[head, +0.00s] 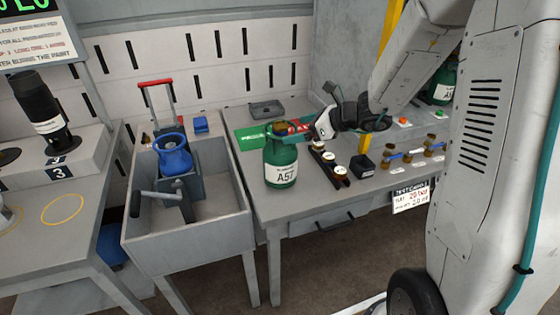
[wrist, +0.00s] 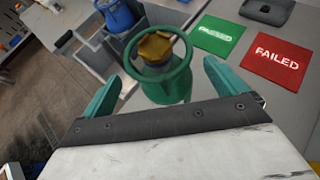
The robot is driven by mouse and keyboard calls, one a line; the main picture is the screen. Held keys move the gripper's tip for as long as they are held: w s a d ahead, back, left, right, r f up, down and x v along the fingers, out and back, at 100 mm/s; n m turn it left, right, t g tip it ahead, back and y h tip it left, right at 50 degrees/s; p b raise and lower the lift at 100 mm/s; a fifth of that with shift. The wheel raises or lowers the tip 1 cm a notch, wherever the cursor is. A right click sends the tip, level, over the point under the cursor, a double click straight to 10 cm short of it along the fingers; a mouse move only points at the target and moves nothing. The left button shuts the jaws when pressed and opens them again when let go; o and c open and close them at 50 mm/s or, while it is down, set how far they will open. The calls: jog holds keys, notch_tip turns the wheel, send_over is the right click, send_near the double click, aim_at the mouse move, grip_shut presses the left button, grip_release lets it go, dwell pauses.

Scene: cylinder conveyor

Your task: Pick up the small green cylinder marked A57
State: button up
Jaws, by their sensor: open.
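The small green cylinder (head: 281,172) stands upright on the grey table, its white label reading A57 facing the head camera. In the wrist view its green ring collar and brass valve (wrist: 157,47) show from above, between and beyond my fingertips. My gripper (wrist: 161,74) is open and empty, with one teal finger on each side of the cylinder in the picture. In the head view my gripper (head: 302,131) is at the cylinder's upper right, near its top. I cannot tell whether a finger touches it. The cylinder's lower body is mostly hidden in the wrist view.
A green PASSED mat (wrist: 218,35) and a red FAILED mat (wrist: 276,53) lie behind the cylinder. A grey sink-like bin (head: 225,195) with a blue cylinder (head: 175,158) in a clamp is to the left. Valve fittings (head: 333,165) and a black block (head: 363,166) stand close right.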

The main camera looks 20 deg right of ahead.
aim_at(280, 131)
jog(key=x, duration=0.7)
jog(key=shift+a+r, duration=0.15)
jog(key=shift+r, duration=0.1)
jog(key=c, duration=1.3)
jog(key=shift+r, duration=0.1)
jog(key=c, duration=0.4)
